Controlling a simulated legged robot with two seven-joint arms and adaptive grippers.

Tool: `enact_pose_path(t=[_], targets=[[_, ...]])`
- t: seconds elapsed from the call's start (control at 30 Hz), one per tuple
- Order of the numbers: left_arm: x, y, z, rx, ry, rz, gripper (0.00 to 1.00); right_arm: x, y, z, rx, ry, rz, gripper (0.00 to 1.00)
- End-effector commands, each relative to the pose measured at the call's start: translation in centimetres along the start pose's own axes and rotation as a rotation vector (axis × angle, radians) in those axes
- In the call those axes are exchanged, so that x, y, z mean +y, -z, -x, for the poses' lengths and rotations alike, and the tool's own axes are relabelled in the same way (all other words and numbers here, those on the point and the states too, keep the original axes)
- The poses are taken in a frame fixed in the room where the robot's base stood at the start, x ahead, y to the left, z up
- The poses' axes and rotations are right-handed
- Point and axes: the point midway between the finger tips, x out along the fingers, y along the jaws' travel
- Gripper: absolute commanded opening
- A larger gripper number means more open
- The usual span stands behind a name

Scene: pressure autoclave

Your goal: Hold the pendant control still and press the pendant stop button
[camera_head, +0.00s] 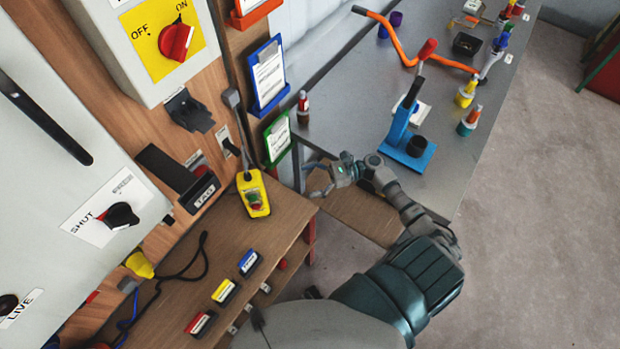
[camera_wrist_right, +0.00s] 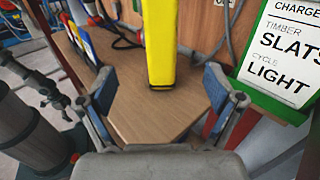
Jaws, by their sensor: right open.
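The yellow pendant control (camera_head: 254,194) hangs from a dark cable beside the wooden panel, above the brown bench. A small red and green button area (camera_head: 254,199) shows on its face; the separate buttons are too small to tell apart well. My right gripper (camera_head: 320,177) is right of the pendant, apart from it. In the right wrist view the right gripper (camera_wrist_right: 158,80) is open, with its blue-grey fingers spread. The yellow pendant body (camera_wrist_right: 161,45) shows ahead between them, untouched; its buttons are not visible there. My left gripper is not in view.
The brown bench (camera_head: 262,232) carries red, yellow and blue labelled blocks. A green-framed card (camera_wrist_right: 283,55) hangs close to the right finger. A grey metal table (camera_head: 340,115) with a blue stand (camera_head: 405,140) lies behind my right arm. A red OFF/ON switch (camera_head: 176,42) sits above.

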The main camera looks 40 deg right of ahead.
Motion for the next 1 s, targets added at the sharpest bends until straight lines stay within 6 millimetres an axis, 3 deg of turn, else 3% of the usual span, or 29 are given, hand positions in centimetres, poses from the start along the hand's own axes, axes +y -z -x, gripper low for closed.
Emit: enact_pose_path(t=[0.13,0.27,0.7,1.0], targets=[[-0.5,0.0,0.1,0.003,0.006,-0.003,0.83,-0.4,-0.4,-0.7,-0.016,0.008,-0.018,0.92],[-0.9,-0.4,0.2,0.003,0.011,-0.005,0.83,-0.4,-0.5,-2.6,-0.018,0.006,-0.016,0.92],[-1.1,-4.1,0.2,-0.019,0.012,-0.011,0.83,-0.4,-0.6,-12.2,-0.018,0.005,-0.014,0.92],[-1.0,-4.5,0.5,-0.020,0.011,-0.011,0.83,-0.4,-0.5,-16.4,-0.015,0.005,-0.014,0.92]])
